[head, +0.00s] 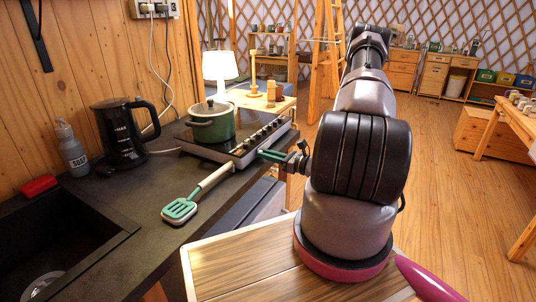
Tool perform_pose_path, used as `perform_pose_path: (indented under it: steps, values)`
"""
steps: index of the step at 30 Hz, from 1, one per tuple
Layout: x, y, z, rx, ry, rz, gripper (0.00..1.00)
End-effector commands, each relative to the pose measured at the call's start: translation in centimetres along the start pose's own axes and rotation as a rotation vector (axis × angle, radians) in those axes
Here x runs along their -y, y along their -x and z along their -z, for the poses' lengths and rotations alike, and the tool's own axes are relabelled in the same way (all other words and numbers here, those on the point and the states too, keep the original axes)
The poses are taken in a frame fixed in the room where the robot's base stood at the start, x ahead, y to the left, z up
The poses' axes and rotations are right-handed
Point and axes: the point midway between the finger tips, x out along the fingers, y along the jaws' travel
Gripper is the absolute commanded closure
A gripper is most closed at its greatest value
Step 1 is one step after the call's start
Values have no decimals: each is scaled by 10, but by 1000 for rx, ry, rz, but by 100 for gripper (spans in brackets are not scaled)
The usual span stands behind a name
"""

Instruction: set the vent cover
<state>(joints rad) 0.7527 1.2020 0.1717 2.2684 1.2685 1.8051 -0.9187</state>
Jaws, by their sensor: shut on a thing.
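I cannot pick out a vent cover in the head view. My gripper (285,158) is at the right edge of the dark counter, just right of the stove (240,145). It is seen from behind and small, and it is shut on a slim green thing (268,154) that points left toward the stove's edge. What this green thing is, and how the fingers sit on it, I cannot tell.
A green lidded pot (211,124) stands on the stove. A green slotted spatula (180,209) lies in front of it. A black kettle (125,135), soap bottle (72,152), red sponge (38,187) and sink (60,245) are at left. The wooden floor (440,200) at right is clear.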

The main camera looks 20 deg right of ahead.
Motion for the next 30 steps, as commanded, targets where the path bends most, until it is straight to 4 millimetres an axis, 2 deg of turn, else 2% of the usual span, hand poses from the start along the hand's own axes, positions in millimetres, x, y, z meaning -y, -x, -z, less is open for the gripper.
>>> perform_pose_path:
  steps: [1,3,14,17,24,30]
  values:
    - [-4,1,1,-4,-3,-9,70]
    - [-4,1,1,-4,-3,-8,50]
    - [-2,4,1,-2,-2,-5,50]
    - [-1,16,1,-3,-3,-2,50]
    - [-1,64,1,-3,-4,-1,50]
    - [-1,96,1,-2,-3,-4,50]
